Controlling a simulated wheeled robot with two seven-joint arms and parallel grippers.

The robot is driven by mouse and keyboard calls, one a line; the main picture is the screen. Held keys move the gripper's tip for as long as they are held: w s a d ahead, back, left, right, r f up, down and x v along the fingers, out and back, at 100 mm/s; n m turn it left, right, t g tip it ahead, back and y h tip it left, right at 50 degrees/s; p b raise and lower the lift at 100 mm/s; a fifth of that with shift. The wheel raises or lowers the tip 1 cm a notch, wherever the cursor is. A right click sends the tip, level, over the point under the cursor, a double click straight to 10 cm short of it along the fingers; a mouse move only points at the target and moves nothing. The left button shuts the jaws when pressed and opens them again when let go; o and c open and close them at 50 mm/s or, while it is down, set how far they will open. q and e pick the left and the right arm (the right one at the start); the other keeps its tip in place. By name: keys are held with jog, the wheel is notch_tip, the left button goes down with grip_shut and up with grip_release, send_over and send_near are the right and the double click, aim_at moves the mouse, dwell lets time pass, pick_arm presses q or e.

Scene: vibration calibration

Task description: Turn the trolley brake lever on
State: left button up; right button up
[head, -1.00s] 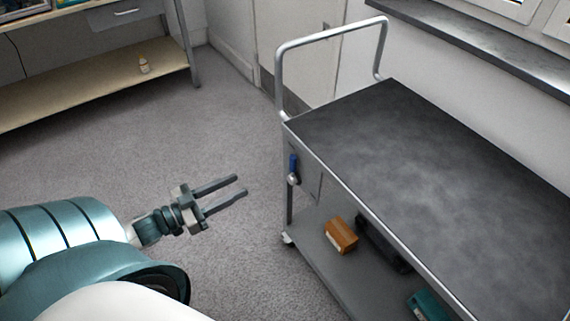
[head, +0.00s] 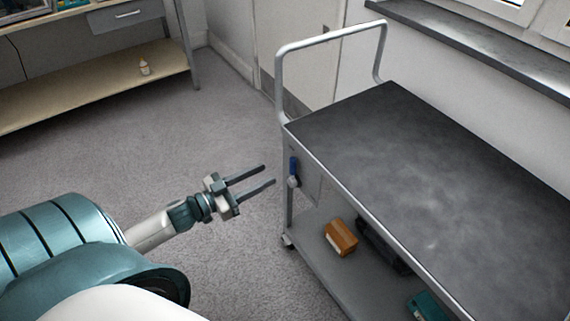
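The trolley (head: 400,150) stands on the right, with a dark grey top, a light metal frame and a tubular push handle. Its brake lever (head: 293,167) has a blue grip pointing up from a round pale pivot, on a small plate at the trolley's near left corner. My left gripper (head: 269,174) is left of the lever, its two dark fingers apart and pointing right towards it. The fingers are empty, and a small gap shows between their tips and the lever. My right gripper is not in view.
An orange-brown box (head: 341,237), a dark case (head: 383,246) and a teal object (head: 427,306) sit on the trolley's lower shelf (head: 335,272). A shelf unit (head: 100,88) with a small bottle (head: 144,67) stands at the back left. The carpet between is clear.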

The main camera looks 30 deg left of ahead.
aim_at(290, 162)
pick_arm(q)
jog(key=x, duration=0.8)
jog(key=shift+w+d, duration=0.15)
jog(key=shift+w, duration=0.1)
grip_shut()
